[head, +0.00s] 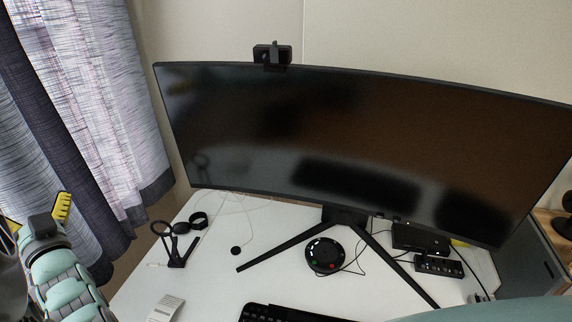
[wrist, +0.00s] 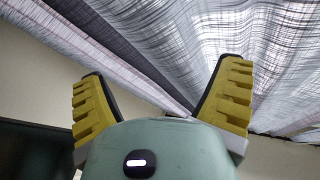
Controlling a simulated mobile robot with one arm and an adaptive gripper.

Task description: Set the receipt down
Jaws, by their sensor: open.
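A small white receipt (head: 165,307) with printed lines lies on the white desk (head: 215,265) near its front left, at the bottom of the head view. My gripper (wrist: 165,95) shows in the wrist view with its two yellow ridged fingers spread wide and nothing between them. In the head view only part of my gripper (head: 62,208) shows at the left edge, to the left of the desk and apart from the receipt. The receipt is not in the wrist view.
A wide curved monitor (head: 360,150) stands on the desk. A black stand (head: 176,245), a watch-like band (head: 198,220), a round black device (head: 324,255) and a keyboard (head: 285,313) are on the desk. Curtains (head: 95,110) hang at the left, behind my gripper.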

